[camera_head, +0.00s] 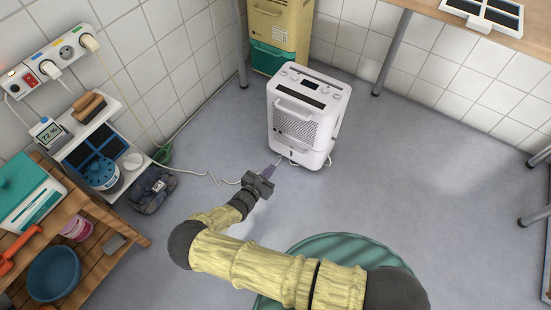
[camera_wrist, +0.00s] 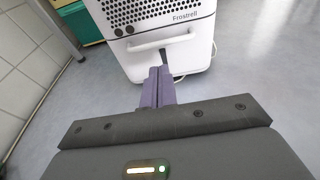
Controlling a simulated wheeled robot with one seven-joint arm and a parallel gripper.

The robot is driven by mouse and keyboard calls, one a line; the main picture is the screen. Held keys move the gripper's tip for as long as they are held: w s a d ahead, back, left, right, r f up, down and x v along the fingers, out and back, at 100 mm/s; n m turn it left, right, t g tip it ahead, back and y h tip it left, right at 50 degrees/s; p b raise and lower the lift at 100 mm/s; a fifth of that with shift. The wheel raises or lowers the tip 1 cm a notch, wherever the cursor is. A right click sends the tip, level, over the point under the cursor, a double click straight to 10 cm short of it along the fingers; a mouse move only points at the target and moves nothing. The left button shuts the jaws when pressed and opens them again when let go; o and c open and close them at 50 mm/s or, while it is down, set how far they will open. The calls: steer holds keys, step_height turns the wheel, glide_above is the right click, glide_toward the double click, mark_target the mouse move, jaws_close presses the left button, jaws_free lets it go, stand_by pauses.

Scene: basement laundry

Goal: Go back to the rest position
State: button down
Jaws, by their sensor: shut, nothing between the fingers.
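My gripper (camera_head: 268,172) is at the end of my arm near the middle of the head view, above the grey floor. It points toward a white dehumidifier (camera_head: 303,115). In the wrist view the two purple fingers of my gripper (camera_wrist: 159,78) are pressed together with nothing between them. Ahead of the fingertips is the front of the dehumidifier (camera_wrist: 150,20), with its handle and the name "Frostrell". I cannot tell the exact gap between fingertips and the unit.
A yellow and green cabinet (camera_head: 278,30) stands behind the dehumidifier. At left are a wooden shelf (camera_head: 95,255), a blue bowl (camera_head: 53,272) and a power strip (camera_head: 50,62). A cable (camera_head: 205,174) runs over the floor. The floor at right (camera_head: 430,170) is clear.

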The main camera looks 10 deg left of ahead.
steer(key=shift+v, duration=1.45)
steer(key=shift+a, duration=0.1)
steer(key=shift+p, duration=0.3)
steer(key=w+d+r+m+g+h+p, duration=0.1)
steer(key=d+r+m+g+h+p, duration=0.3)
steer(key=d+r+m+g, duration=1.05)
steer(key=s+d+r+m+t+y+p, duration=0.1)
steer(key=s+d+r+m+y+p, duration=0.2)
steer(key=d+r+m, duration=0.55)
steer(key=s+d+r+m+t+y+p, duration=0.1)
steer(key=s+d+r+m+y+p, duration=0.2)
steer(key=r, duration=1.1)
steer(key=s+d+r+m+y+p, duration=0.2)
steer(key=s+d+r+m+y, duration=0.25)
steer(key=r, duration=0.75)
step_height(320, 180, up, 37)
steer(key=m+h+p, duration=0.1)
steer(key=m+p, duration=0.1)
steer(key=p, duration=3.5)
steer(key=shift+w+d+r+h, duration=0.2)
steer(key=shift+d+r+h, duration=0.05)
steer(key=shift+d+h, duration=0.15)
